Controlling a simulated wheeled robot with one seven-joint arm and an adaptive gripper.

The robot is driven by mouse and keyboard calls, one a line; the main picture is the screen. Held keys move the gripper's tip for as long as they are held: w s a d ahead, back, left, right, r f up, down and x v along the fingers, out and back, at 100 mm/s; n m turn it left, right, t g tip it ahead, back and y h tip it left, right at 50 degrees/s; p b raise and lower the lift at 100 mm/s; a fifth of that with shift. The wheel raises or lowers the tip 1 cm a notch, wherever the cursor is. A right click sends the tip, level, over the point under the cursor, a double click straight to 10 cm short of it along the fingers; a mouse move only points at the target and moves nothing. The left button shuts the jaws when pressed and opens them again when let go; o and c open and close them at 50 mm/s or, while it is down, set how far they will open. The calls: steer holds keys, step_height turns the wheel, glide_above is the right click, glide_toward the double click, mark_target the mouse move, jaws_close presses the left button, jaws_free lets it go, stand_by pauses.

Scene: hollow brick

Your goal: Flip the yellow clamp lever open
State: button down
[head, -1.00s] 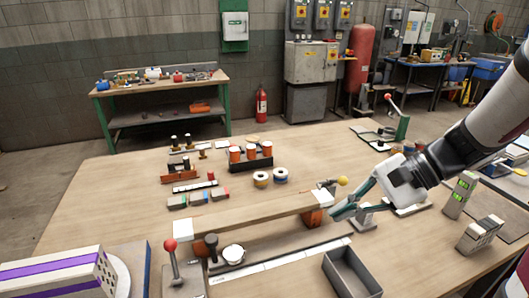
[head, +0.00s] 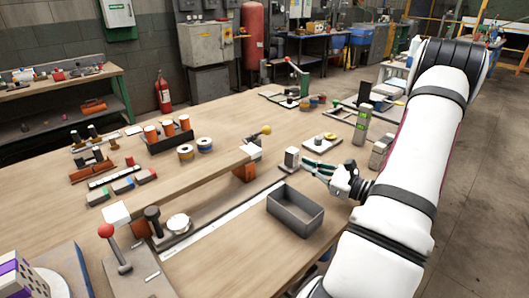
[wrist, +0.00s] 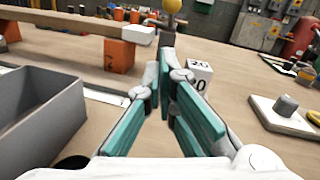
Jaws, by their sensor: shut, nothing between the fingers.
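The yellow clamp lever ends in a yellow ball (head: 266,130) that stands up at the far end of the long wooden beam (head: 205,178). In the wrist view the ball (wrist: 173,5) is cut by the top edge, straight beyond my fingers. Its post is partly hidden behind the fingertips. A white pad (head: 250,149) and an orange block (head: 244,172) are at that beam end. My gripper (head: 304,164), with teal fingers, is low over the table, right of the lever and apart from it. The fingers (wrist: 165,62) are together and empty.
A white block marked 20 (head: 291,157) stands just beyond the fingertips. A grey open bin (head: 295,210) is left of my gripper in the wrist view. A red-knobbed lever (head: 107,231) is at the beam's near end. A white plate (head: 323,142) lies behind.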

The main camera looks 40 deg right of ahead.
steer(key=shift+s+d+f+m+h, duration=0.25)
steer(key=shift+d+f+m+h, duration=0.1)
steer(key=shift+f+m, duration=0.1)
glide_toward(261, 132)
steer(key=f, duration=0.5)
steer(key=shift+w+d+b, duration=0.25)
steer(key=shift+w+b, duration=0.05)
steer(key=shift+w+a+r, duration=0.25)
steer(key=shift+w+r, duration=0.8)
steer(key=shift+w, duration=0.2)
steer(key=shift+w+a+r, duration=0.1)
steer(key=shift+w+r, duration=0.25)
steer(key=shift+r, duration=0.05)
steer(key=shift+r, duration=0.1)
steer(key=shift+r+p, duration=0.35)
steer(key=shift+p, duration=0.45)
